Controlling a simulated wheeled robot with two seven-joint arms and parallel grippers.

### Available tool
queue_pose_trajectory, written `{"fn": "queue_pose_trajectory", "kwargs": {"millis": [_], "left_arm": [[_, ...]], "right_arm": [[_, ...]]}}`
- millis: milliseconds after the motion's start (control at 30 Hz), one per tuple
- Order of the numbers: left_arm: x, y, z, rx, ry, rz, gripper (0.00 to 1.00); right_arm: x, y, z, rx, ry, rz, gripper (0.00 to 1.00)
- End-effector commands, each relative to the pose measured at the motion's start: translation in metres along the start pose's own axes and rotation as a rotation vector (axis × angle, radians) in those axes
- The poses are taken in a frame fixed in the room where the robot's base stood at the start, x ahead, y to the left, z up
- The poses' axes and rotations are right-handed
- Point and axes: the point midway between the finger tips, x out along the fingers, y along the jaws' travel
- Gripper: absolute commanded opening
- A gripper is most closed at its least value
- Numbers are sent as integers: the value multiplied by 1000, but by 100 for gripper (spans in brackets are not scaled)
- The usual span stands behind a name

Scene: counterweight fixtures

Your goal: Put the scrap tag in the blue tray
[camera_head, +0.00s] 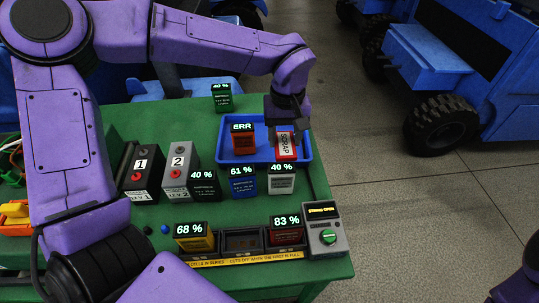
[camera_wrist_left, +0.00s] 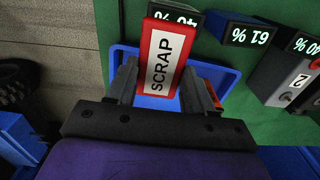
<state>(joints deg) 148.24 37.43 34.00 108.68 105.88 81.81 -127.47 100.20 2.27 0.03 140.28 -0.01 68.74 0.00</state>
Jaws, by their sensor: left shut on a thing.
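My left gripper (camera_head: 286,122) reaches down over the right end of the blue tray (camera_head: 221,148). It is shut on the scrap tag (camera_head: 285,147), a white tag with a red border and the word SCRAP. In the left wrist view the tag (camera_wrist_left: 163,62) sits between the fingers of my left gripper (camera_wrist_left: 158,85), with the blue tray (camera_wrist_left: 222,80) behind it. I cannot tell whether the tag touches the tray floor. A red-orange block with an ERR display (camera_head: 243,140) stands in the tray's left part. My right gripper is not in view.
Blocks showing 40 % (camera_head: 281,182), 61 % (camera_head: 242,183) and 40 % (camera_head: 203,187) stand before the tray. Grey unit 2 (camera_head: 180,165) is left of it. A rack (camera_head: 240,257) with a yellow and a red block, and a control box (camera_head: 325,230), line the green table's front.

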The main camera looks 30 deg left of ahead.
Motion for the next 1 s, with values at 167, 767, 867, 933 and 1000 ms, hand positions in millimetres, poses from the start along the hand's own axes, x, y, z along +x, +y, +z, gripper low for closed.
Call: {"fn": "queue_pose_trajectory", "kwargs": {"millis": [167, 767, 867, 933, 1000], "left_arm": [[9, 4, -26, -49, -1, -2, 22], [90, 19, -133, -40, 0, 0, 22], [97, 19, -138, -39, 0, -1, 22], [107, 19, -140, -39, -3, -2, 22], [120, 19, -139, -38, -2, -2, 22]], "right_arm": [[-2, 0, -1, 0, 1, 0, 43], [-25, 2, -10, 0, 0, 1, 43], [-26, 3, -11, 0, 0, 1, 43], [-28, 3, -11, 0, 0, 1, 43], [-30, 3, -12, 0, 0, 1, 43]]}}
